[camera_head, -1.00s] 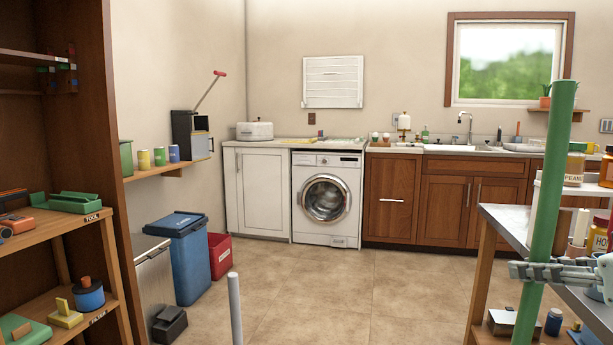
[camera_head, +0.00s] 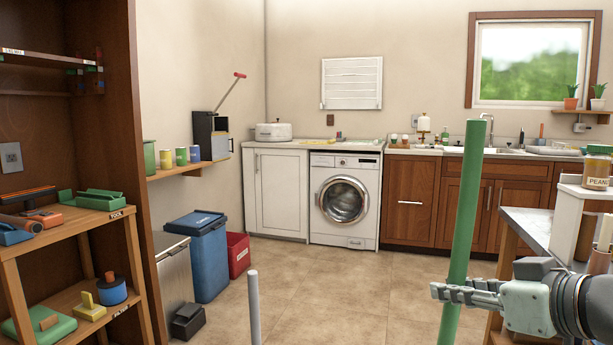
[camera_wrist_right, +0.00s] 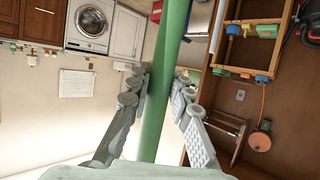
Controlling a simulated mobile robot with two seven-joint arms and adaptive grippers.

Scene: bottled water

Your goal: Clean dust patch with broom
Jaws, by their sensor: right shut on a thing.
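A long green pole (camera_head: 465,200), which looks like the broom's handle, stands nearly upright at the right of the head view, its lower end cut off by the frame. My right gripper (camera_head: 462,293) is shut around this pole. In the right wrist view the pole (camera_wrist_right: 165,70) runs between the two fingers of the gripper (camera_wrist_right: 162,88). The broom head is out of view. No dust patch shows on the visible floor (camera_head: 320,290). My left gripper is not in view.
A thin grey post (camera_head: 254,305) rises at the bottom centre. A blue bin (camera_head: 210,260), red box (camera_head: 238,255) and wooden shelf (camera_head: 75,235) stand left. A washing machine (camera_head: 345,235) and cabinets (camera_head: 408,205) line the back. A table (camera_head: 527,228) stands right. Mid-floor looks open.

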